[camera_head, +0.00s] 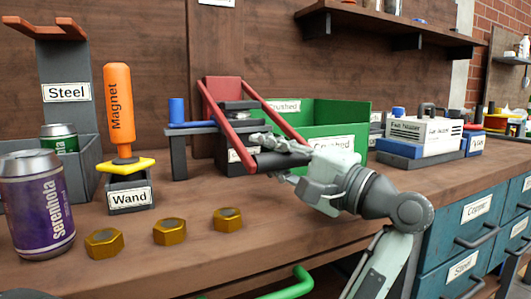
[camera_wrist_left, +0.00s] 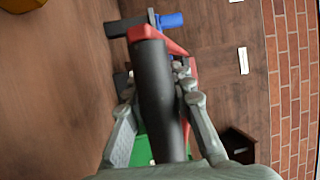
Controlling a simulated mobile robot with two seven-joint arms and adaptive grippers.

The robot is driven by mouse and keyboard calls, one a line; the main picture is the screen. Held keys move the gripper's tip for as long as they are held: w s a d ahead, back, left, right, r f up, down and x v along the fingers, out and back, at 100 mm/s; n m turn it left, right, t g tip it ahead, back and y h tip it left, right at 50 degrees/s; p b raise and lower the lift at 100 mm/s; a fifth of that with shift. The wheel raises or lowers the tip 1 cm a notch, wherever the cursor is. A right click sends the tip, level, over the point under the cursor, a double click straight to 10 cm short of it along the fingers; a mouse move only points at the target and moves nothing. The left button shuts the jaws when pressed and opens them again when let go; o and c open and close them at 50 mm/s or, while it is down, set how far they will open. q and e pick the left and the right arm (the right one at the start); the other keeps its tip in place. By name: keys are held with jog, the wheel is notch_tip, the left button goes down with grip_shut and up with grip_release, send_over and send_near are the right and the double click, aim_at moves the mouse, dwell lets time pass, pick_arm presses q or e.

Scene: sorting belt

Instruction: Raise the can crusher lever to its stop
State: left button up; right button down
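The can crusher (camera_head: 236,108) stands at the back of the bench, a dark body with a red back plate. Its red lever arms (camera_head: 278,118) slope down toward the front to a black cylindrical handle (camera_head: 282,161). My left gripper (camera_head: 278,160) reaches in from the right, one finger above the handle and one below it. In the left wrist view the black handle (camera_wrist_left: 158,95) lies between the two fingers (camera_wrist_left: 153,85), which appear to close on it. The fingers hide part of the handle and of the crusher's front. My right gripper is not in view.
A green bin labelled Crushed (camera_head: 345,118) stands right behind the handle. Left are a blue-topped stand (camera_head: 179,150), an orange magnet wand (camera_head: 118,95), a purple can (camera_head: 37,210) and three brass nuts (camera_head: 169,231). White-and-blue boxes (camera_head: 425,133) stand right.

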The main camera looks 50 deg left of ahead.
pick_arm(q)
grip_shut()
jog(key=shift+r, duration=0.1)
